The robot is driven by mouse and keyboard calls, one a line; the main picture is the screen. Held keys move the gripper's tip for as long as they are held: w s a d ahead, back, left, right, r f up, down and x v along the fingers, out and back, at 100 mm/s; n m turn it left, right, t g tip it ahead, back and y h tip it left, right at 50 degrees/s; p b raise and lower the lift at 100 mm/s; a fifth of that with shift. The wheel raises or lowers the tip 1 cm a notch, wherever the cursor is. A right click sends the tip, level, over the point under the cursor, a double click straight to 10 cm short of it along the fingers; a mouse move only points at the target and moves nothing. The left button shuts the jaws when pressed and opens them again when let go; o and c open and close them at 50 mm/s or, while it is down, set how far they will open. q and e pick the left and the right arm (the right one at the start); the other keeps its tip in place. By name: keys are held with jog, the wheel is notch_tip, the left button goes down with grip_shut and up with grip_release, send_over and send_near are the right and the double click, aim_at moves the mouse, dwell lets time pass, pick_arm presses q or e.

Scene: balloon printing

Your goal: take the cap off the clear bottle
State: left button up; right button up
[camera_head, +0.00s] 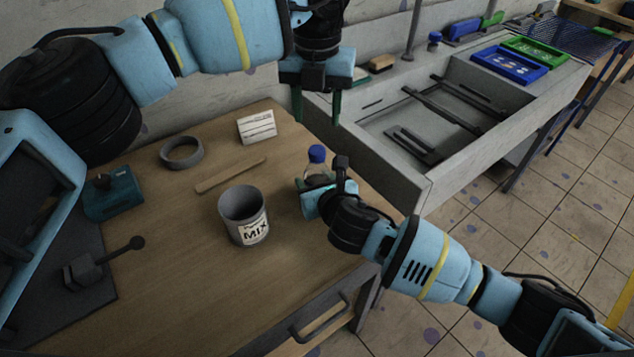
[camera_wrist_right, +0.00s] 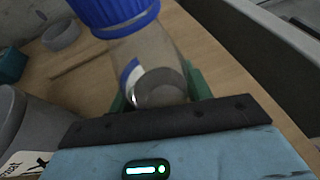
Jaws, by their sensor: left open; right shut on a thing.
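The clear bottle (camera_wrist_right: 145,62) has a blue cap (camera_wrist_right: 112,14) on top, and the cap also shows in the head view (camera_head: 317,154). My left gripper (camera_head: 318,108) hangs above and behind the bottle, fingers pointing down and apart, empty. It is clear of the cap.
A grey cup labelled MIX (camera_head: 243,217) stands left of the bottle. A concrete sink (camera_head: 400,160) adjoins on the right.

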grip_shut()
pick_arm(q)
jog(key=m, duration=2.2)
jog(key=shift+m, duration=0.4)
jog(key=m, duration=0.4)
jog(key=shift+m, duration=0.4)
jog(key=m, duration=0.4)
jog(key=shift+m, duration=0.3)
jog(key=m, duration=0.3)
jog(key=shift+m, duration=0.4)
